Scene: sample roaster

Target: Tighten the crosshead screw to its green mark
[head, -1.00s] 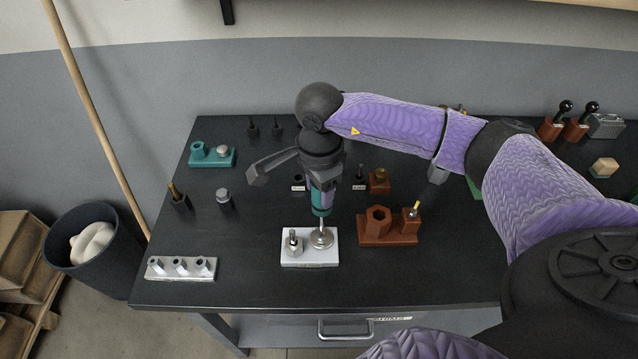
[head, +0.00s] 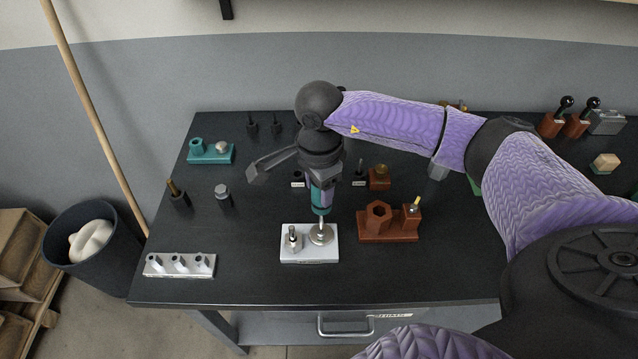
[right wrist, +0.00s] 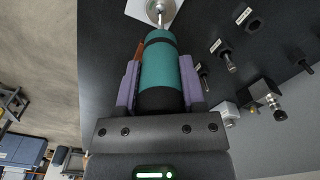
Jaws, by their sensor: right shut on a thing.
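My right gripper (head: 322,190) points down over the bench and is shut on a teal and black screwdriver (head: 319,206). In the right wrist view the teal handle (right wrist: 160,65) sits between my two purple-padded fingers. The screwdriver's thin shaft reaches down to a round silver screw head (head: 320,234) on a white plate (head: 309,256). The tip looks to be at the middle of the head; whether it is seated in the cross is too small to tell. The same head shows at the top of the right wrist view (right wrist: 159,7). I make out no green mark. My left gripper is not in view.
A silver bolt (head: 293,238) stands on the plate's left side. A brown block (head: 387,236) with a hexagonal socket is close on the right. A white block with sockets (head: 180,265) is at the front left. A teal block (head: 211,153) stands at the back left.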

